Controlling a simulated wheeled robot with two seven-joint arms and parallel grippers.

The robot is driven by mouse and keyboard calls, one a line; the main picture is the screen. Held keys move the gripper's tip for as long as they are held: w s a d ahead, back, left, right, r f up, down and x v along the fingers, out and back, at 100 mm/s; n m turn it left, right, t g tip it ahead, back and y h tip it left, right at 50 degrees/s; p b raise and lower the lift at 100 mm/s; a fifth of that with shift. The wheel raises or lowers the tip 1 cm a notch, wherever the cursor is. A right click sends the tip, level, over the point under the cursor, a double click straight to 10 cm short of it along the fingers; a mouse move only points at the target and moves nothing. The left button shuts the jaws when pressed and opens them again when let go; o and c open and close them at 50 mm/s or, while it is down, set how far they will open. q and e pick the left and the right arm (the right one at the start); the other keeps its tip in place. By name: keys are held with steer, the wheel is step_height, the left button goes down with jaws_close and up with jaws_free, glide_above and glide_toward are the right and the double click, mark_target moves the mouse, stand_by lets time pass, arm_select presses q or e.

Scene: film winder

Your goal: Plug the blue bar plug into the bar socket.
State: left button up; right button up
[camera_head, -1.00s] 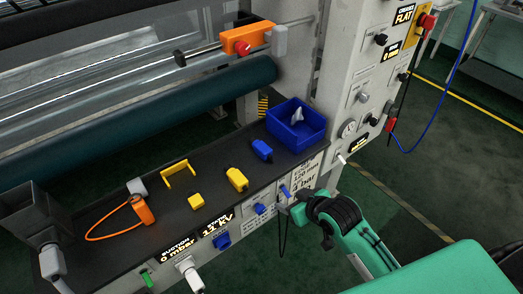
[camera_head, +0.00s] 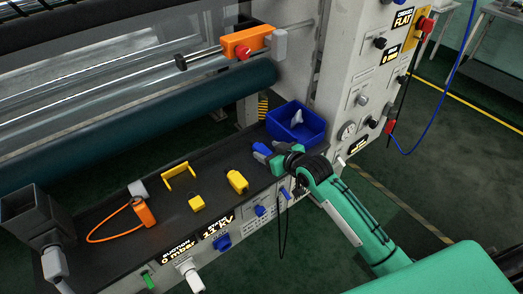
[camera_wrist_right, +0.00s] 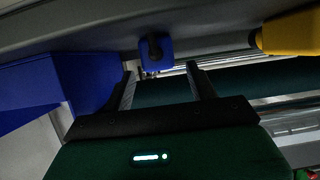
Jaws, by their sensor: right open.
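The blue plug (camera_head: 260,148) lies on the dark shelf, close to the blue bin. My right gripper (camera_head: 272,157) is beside it, with fingers pointing at it and partly covering it. In the right wrist view the blue plug (camera_wrist_right: 155,48) shows just beyond the gap between the two open, empty fingers (camera_wrist_right: 162,70). I cannot tell whether a finger touches it. A small blue fitting (camera_head: 285,192) sits on the front panel below my right arm. Which opening is the bar socket I cannot tell; my arm hides part of that panel. My left gripper is not in view.
The blue bin (camera_head: 298,128) with a grey piece inside stands right behind the plug; its wall is at left in the wrist view. Yellow plugs (camera_head: 237,181) (camera_head: 196,203), a yellow bracket (camera_head: 180,174) and an orange tag with a loop (camera_head: 143,212) lie further left. A teal roller runs behind.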

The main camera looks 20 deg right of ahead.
mark_target(264, 149)
steer(key=shift+p+x, duration=0.6)
steer(key=shift+x, duration=2.1)
steer(key=shift+s+f, duration=0.1)
steer(key=shift+f, duration=0.05)
steer(key=shift+c, duration=0.2)
steer(key=c, duration=1.1)
